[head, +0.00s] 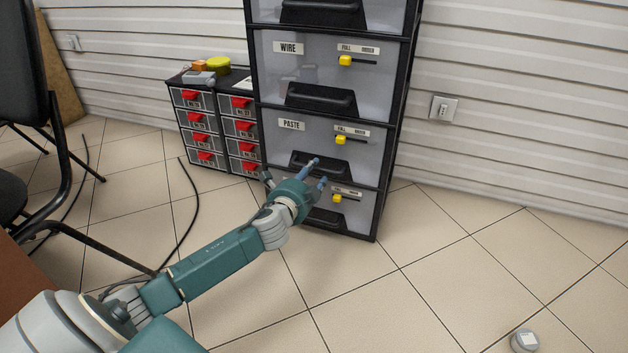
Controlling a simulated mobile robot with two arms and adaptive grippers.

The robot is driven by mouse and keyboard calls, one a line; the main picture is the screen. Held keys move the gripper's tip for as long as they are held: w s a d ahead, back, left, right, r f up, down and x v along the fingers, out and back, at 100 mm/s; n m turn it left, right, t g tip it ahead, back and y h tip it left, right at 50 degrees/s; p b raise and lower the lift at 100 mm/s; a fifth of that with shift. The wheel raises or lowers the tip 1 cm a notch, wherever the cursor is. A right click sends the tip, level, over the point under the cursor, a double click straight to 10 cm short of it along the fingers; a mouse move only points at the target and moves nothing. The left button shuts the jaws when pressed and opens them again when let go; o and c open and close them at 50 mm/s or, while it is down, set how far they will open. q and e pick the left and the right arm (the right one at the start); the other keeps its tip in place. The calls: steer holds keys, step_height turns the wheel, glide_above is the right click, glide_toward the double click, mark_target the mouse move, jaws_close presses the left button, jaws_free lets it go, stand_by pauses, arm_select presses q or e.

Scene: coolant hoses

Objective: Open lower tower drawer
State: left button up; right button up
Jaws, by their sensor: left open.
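The drawer tower (388,150) is a tall black-framed unit with translucent grey drawers, standing against the wall. Drawers labelled WIRE (287,48) and PASTE (291,125) show above the lowest drawer (358,213). The lowest drawer looks closed. Its dark handle (325,219) shows partly, and a yellow slider (337,198) sits at its upper middle. My left gripper (318,172) is open, its blue-tipped fingers pointing at the tower in front of the PASTE handle and the lowest drawer's top. It hides the lowest drawer's left part. I cannot tell whether it touches. My right gripper is not in view.
A small cabinet with red-handled drawers (205,141) stands left of the tower, with small items on top. A black chair (30,130) is at the left. A dark cable (193,210) lies on the floor. A small grey round object (524,340) is at lower right. Floor right of the tower is clear.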

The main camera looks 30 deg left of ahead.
arm_select(q)
steer(key=shift+w+a+f, duration=0.15)
steer(key=shift+w+a, duration=0.05)
steer(key=shift+w, duration=0.5)
jaws_close()
steer(key=shift+s, duration=0.15)
